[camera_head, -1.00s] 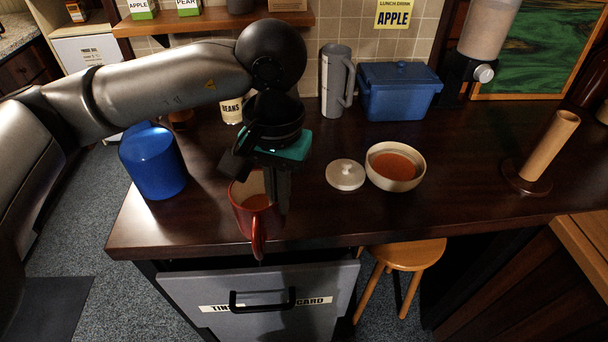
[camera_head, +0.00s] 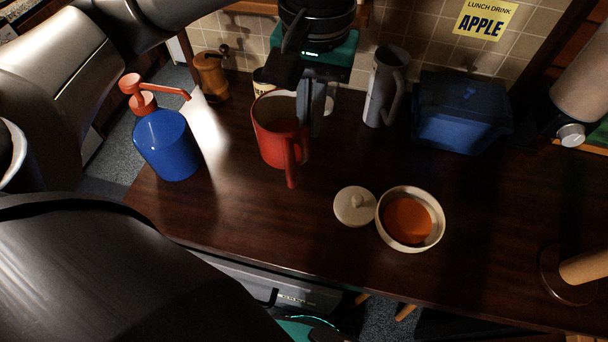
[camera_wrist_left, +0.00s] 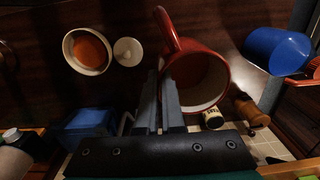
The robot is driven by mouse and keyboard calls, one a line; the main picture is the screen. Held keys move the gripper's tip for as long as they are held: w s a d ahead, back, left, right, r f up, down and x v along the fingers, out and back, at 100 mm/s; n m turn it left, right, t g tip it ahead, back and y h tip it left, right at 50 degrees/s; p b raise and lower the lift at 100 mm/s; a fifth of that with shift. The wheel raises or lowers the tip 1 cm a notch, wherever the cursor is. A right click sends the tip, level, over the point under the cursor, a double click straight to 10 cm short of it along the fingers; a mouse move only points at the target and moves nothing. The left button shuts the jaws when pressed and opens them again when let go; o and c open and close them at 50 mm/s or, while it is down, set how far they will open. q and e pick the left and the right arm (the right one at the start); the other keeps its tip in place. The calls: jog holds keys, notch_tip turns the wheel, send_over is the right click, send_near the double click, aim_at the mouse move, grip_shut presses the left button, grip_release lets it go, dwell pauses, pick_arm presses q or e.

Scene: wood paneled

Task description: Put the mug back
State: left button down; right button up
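The red mug (camera_head: 272,140) is in the middle of the head view, with its handle towards me. It appears upright and raised above the dark counter. My left gripper (camera_head: 310,128) comes down from above at the mug's right side and is shut on its wall near the rim. In the left wrist view the two grey fingers (camera_wrist_left: 160,105) are close together at the rim of the mug (camera_wrist_left: 203,72), whose inside is pale. The exact contact is partly hidden by the fingers. My right gripper's fingers do not show.
A blue pump bottle (camera_head: 167,147) stands left of the mug. A grinder (camera_head: 211,75), a grey pitcher (camera_head: 384,88) and a blue box (camera_head: 462,112) stand behind. A bowl of orange-red contents (camera_head: 408,220) and a white lid (camera_head: 355,206) sit front right. The counter (camera_head: 255,215) before the mug is clear.

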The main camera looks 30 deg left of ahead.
pick_arm(q)
jog(key=shift+f+b, duration=1.15)
jog(key=shift+f, duration=8.1)
jog(key=shift+f, duration=0.1)
jog(key=c, duration=1.5)
grip_release()
jog(key=o, duration=0.4)
jog(key=shift+s, duration=0.1)
jog(key=shift+o, duration=0.2)
